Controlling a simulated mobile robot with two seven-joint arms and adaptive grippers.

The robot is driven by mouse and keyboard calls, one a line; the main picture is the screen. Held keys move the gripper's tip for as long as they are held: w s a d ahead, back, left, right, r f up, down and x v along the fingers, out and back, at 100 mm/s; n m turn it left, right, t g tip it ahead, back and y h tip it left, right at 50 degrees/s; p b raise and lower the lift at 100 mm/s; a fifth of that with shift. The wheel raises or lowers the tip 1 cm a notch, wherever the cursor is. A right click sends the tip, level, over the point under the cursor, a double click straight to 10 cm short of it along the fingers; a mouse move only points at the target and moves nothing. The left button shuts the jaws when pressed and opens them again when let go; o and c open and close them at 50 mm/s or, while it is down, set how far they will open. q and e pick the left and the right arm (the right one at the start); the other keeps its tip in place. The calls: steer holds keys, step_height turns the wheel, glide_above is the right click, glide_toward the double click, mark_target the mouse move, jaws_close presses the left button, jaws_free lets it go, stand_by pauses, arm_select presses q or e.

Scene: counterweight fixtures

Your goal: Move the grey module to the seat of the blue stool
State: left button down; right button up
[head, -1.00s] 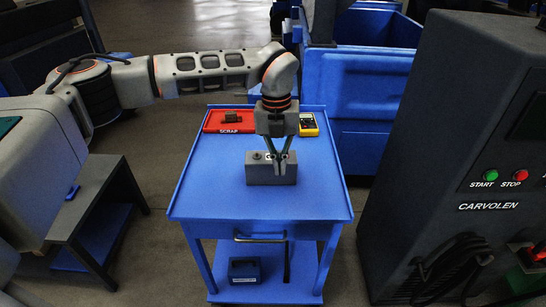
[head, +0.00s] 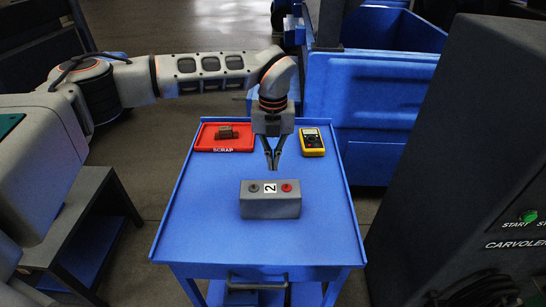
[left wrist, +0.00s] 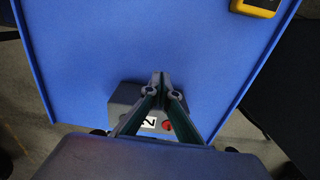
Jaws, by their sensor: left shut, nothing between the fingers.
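The grey module (head: 270,208) is a box on the blue cart top (head: 205,215). It has a white label "2" between a dark knob and a red knob on top. My left gripper (head: 272,166) points down with its fingertips together, empty. In the head view its tips show just beyond the module, apart from it. In the left wrist view the shut fingers (left wrist: 160,78) cross in front of the module (left wrist: 122,97) and hide part of it. I cannot make out a blue stool for certain. My right gripper is out of view.
A red scrap tray (head: 207,143) with a brown part (head: 226,132) and a yellow multimeter (head: 312,142) are at the cart's far end. A dark stand (head: 75,210) is at left, a dark machine (head: 460,150) at right, a blue bin (head: 370,90) behind. The cart's left side is clear.

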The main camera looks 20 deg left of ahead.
mark_target(273, 188)
arm_select(q)
step_height(273, 188, down, 7)
steer(key=shift+s+r, duration=0.1)
steer(key=s, duration=0.2)
steer(key=s+d, duration=0.1)
steer(key=shift+r+p, duration=0.25)
steer(key=shift+p, duration=0.1)
steer(key=shift+s+f, duration=0.1)
steer(key=shift+s, duration=0.2)
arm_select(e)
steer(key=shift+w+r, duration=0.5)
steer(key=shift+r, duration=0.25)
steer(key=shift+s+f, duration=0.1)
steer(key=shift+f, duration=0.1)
